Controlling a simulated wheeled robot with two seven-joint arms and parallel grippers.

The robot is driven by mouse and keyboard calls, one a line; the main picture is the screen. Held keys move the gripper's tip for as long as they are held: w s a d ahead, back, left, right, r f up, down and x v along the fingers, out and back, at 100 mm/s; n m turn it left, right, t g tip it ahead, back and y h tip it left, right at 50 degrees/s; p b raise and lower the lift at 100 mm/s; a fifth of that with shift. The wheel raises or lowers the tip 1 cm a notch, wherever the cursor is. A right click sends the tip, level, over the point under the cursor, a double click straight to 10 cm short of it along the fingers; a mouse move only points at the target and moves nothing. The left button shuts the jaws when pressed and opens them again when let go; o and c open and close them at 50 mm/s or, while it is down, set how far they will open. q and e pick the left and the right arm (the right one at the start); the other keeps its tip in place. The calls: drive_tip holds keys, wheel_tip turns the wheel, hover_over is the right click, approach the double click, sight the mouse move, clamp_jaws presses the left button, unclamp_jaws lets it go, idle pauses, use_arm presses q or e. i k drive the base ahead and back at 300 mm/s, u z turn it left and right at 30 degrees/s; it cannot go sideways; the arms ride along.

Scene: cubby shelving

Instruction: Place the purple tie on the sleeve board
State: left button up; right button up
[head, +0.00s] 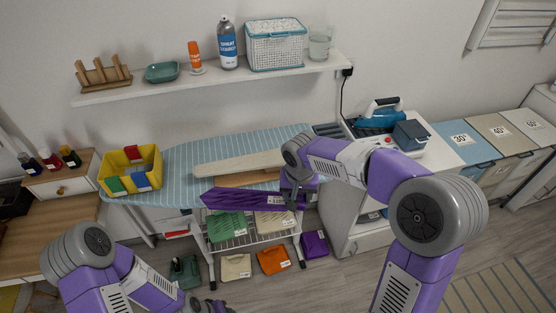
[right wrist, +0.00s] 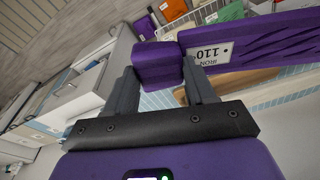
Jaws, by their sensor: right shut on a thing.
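The purple tie (head: 236,200) is folded long and narrow, with a white label; in the right wrist view the tie (right wrist: 262,45) reads "IRON 110". My right gripper (head: 292,196) is shut on its right end; the fingers (right wrist: 165,85) stand on either side of the purple bundle. The tie is held out to the left, in front of the ironing board's near edge. The sleeve board (head: 238,163), with a cream top over a wooden base, stands on the blue striped ironing board (head: 180,165), behind the tie. My left gripper (head: 208,306) is low at the bottom edge, mostly cut off.
A yellow bin (head: 130,171) with folded cloths stands on the board's left end. A wire rack (head: 247,240) of folded cloths is below. An iron (head: 381,114) sits on the white cabinet at right. The sleeve board's top is bare.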

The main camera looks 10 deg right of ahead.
sight(248, 161)
drive_tip(key=z, duration=0.7)
drive_tip(key=i, duration=0.85)
drive_tip(key=u, duration=2.35)
